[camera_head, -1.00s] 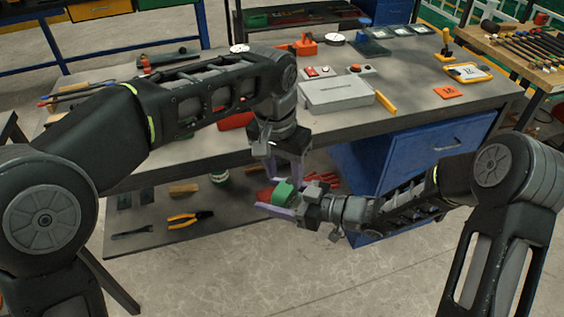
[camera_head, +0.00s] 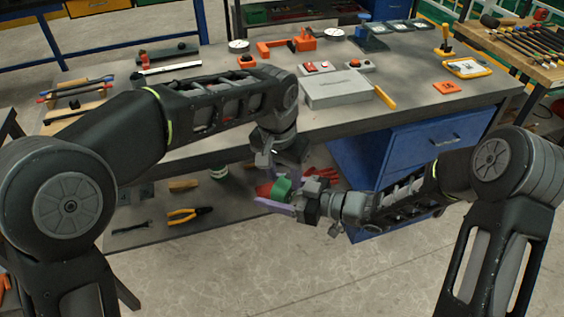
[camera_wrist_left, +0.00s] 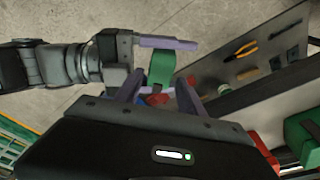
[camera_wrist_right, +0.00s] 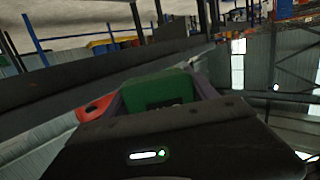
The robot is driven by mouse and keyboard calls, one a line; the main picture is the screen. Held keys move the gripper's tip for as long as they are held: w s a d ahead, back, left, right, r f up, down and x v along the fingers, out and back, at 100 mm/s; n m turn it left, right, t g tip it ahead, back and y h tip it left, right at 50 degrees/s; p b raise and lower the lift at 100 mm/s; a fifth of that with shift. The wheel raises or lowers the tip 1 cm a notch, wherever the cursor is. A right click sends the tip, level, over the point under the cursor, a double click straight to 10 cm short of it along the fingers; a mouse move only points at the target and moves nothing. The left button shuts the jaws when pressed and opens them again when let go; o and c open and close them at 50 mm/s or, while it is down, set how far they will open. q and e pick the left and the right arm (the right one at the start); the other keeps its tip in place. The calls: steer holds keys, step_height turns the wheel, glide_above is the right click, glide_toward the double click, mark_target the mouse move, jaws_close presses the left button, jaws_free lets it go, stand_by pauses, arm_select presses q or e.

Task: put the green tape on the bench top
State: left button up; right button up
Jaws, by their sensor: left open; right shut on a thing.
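The green tape (camera_head: 282,188) is a roll held in my right gripper (camera_head: 284,200), in front of the bench's edge and below its top. It also shows between the right fingers in the right wrist view (camera_wrist_right: 160,91). My left gripper (camera_head: 284,175) is open, just above and beside the tape. In the left wrist view the tape (camera_wrist_left: 160,68) appears at the gap between the left fingers (camera_wrist_left: 158,92); I cannot tell whether they touch it. The bench top (camera_head: 425,72) is grey and partly hidden by my left arm.
On the bench top stand a grey box (camera_head: 336,88), a yellow-handled tool (camera_head: 385,97) and an orange block (camera_head: 447,87). Pliers (camera_head: 188,215) and a green-white can (camera_head: 219,171) are on the lower shelf (camera_head: 160,235). A blue drawer cabinet (camera_head: 420,145) is under the bench. Bare bench top lies right of the box.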

mark_target(285, 189)
arm_select(q)
steer(key=f, duration=0.6)
steer(key=shift+w+d+f, duration=0.1)
steer(key=shift+w+d, duration=0.15)
steer(key=shift+w, duration=0.15)
jaws_close()
arm_select(e)
steer(key=o, duration=1.7)
steer(key=shift+o, duration=0.2)
steer(key=v, duration=1.2)
